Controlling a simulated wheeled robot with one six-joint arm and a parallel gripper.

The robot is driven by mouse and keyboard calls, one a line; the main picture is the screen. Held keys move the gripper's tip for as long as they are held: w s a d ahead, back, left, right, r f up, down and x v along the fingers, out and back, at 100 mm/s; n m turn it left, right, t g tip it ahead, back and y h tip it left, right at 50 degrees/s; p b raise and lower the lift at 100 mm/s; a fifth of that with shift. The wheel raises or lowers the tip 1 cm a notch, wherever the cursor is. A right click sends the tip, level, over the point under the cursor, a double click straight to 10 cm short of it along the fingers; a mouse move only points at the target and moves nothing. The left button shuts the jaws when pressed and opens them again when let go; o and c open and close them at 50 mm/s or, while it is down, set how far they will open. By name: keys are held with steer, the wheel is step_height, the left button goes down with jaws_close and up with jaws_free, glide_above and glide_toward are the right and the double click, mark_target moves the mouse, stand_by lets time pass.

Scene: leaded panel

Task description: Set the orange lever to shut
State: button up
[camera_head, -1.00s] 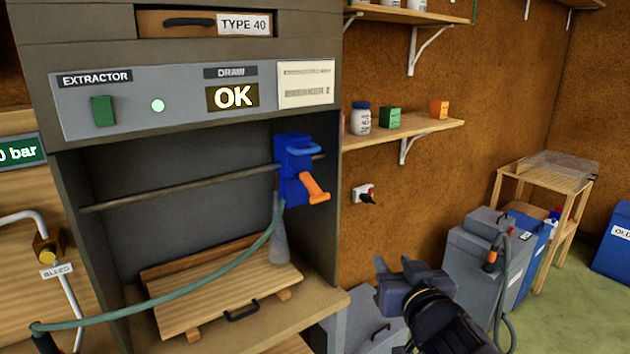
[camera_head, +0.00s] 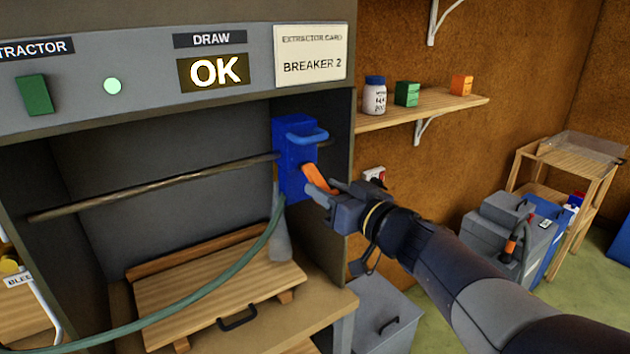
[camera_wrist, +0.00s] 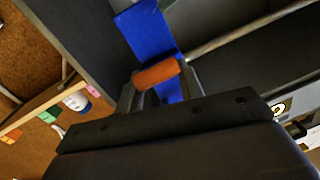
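The orange lever (camera_head: 315,178) sits on a blue valve body (camera_head: 292,160), which is on a rod across the extractor opening. The lever slants down to the right. My gripper (camera_head: 325,192) is at the lever's lower end. In the wrist view the lever (camera_wrist: 156,74) shows in front of the blue body (camera_wrist: 148,32), between my spread fingertips (camera_wrist: 158,88). The fingers stand apart, one on each side of the lever; whether either touches it is hard to tell. The gripper partly hides the lever's end in the head view.
A green hose (camera_head: 190,300) hangs from the valve over a wooden board (camera_head: 200,290) below. The extractor's right wall (camera_head: 340,180) stands close to my gripper. A shelf (camera_head: 430,108) with small containers is at right. The panel reads OK.

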mark_target(315, 183)
steer(key=shift+x, duration=1.95)
steer(key=shift+c, duration=0.4)
jaws_close()
